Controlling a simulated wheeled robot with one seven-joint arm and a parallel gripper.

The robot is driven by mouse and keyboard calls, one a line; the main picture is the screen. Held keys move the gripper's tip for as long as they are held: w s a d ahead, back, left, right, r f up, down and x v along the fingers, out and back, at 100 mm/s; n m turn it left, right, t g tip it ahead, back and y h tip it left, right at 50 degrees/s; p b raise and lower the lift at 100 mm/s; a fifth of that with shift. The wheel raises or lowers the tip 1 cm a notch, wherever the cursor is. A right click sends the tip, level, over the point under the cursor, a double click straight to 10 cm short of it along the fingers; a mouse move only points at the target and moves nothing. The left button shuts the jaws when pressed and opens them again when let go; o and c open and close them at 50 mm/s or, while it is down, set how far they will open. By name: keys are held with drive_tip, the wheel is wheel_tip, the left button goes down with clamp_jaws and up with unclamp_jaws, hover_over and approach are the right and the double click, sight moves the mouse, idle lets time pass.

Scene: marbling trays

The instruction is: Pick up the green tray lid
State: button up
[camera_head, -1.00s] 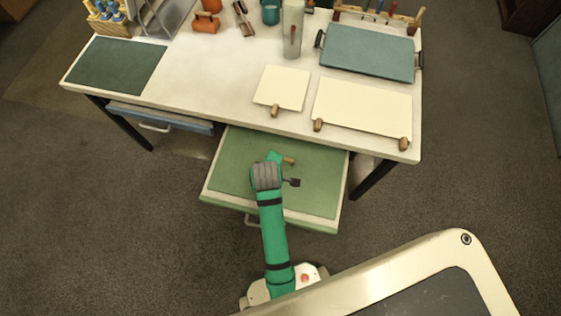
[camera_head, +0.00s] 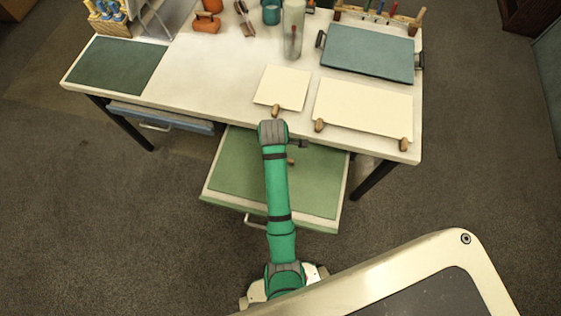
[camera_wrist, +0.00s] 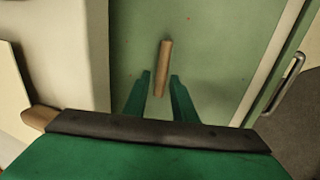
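A flat green panel (camera_head: 316,185) fills the pulled-out drawer under the table and best fits the green tray lid. I cannot tell whether it is separate from the drawer floor. A short wooden bar (camera_head: 291,161) shows on it, partly beside my green arm. In the wrist view the green panel (camera_wrist: 215,45) lies below my gripper (camera_wrist: 160,75). The wooden bar (camera_wrist: 164,60) appears between and beyond the two green fingers, which are apart. No contact can be made out. In the head view my arm hides the fingers.
The drawer's pale front (camera_head: 290,222) has a metal handle (camera_head: 253,221). The table (camera_head: 215,75) overhangs its back, with cream boards (camera_head: 362,106) near the edge. A teal tray (camera_head: 368,52) stands at the back right. A closed blue drawer (camera_head: 160,117) is at left.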

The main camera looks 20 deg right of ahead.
drive_tip(key=shift+w+d+f, duration=0.1)
drive_tip(key=shift+d+f, duration=0.1)
drive_tip(key=shift+f, duration=1.1)
drive_tip(key=shift+w+d+f, duration=0.1)
drive_tip(key=shift+d+f, duration=0.05)
drive_tip(key=shift+f, duration=1.15)
clamp_jaws()
drive_tip(key=shift+r, duration=0.1)
